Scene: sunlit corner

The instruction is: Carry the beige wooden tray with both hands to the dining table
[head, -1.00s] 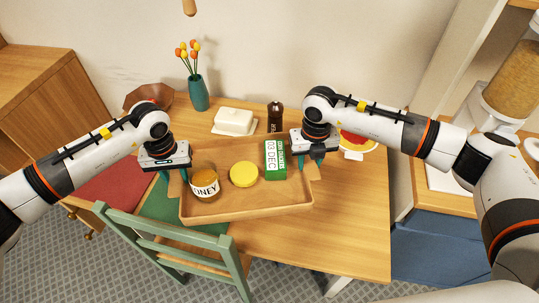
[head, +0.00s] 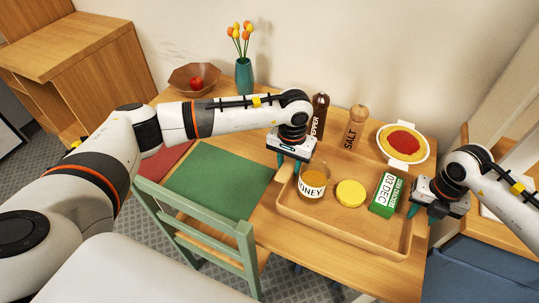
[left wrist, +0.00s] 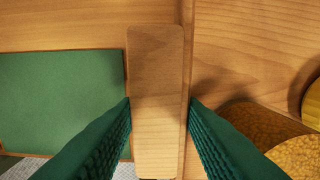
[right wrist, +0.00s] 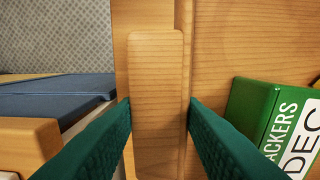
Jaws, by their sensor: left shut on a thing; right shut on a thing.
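The beige wooden tray (head: 340,246) is over the right part of the wooden dining table (head: 290,262); I cannot tell whether it touches the top. On it are a honey jar (head: 313,181), a yellow round lid-like thing (head: 350,193) and a green-and-white crackers box (head: 386,194). My left gripper (head: 290,166) is shut on the tray's left handle, which shows between its fingers in the left wrist view (left wrist: 157,90). My right gripper (head: 422,202) is shut on the right handle, seen in the right wrist view (right wrist: 157,95).
Behind the tray stand a pepper mill (head: 319,117), a salt mill (head: 355,126) and a white dish with red filling (head: 403,142). A teal vase (head: 244,75) and a bowl with a red fruit (head: 194,78) are farther left. A green chair (head: 200,235) stands at the front.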

